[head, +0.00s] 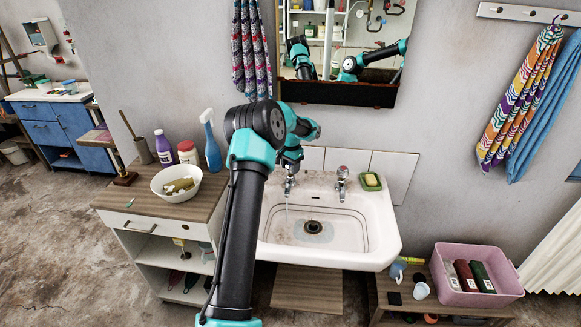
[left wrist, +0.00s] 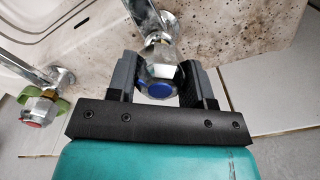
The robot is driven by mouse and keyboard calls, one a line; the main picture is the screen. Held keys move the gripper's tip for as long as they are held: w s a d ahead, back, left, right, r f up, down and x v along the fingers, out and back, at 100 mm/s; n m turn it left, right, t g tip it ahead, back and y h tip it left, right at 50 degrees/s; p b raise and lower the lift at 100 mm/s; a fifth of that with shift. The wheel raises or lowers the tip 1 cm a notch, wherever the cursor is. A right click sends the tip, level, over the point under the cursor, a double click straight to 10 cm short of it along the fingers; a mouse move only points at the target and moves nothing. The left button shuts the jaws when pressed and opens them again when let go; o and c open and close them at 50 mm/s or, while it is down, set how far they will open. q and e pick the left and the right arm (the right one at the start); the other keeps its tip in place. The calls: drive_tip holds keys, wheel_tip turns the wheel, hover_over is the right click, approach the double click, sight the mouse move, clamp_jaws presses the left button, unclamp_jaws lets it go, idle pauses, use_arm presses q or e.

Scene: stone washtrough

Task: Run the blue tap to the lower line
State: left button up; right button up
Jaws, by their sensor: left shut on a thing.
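The blue tap (left wrist: 160,75), chrome with a blue cap, sits between the two fingers of my left gripper (left wrist: 165,88), which is shut on its knob. In the head view my left gripper (head: 290,158) reaches down over the tap (head: 289,182) at the back left of the white basin (head: 388,240). A thin stream of water (head: 287,208) seems to fall from the spout. A small pale patch of water (head: 330,234) lies around the dark drain. Thin dark lines (head: 350,212) run along the basin's inner wall, above that water. My right gripper is out of view.
The red-capped tap (head: 342,174) stands to the right, also in the left wrist view (left wrist: 38,108). A green soap dish (head: 371,182) sits beside it. Bottles and a white bowl (head: 165,188) stand on the left cabinet. A pink crate (head: 510,280) is at lower right.

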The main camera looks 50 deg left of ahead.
use_arm(q)
drive_tip(key=o, duration=0.9)
wheel_tip(320, 180, up, 17)
drive_tip(key=shift+r, duration=0.2)
idle(0.3)
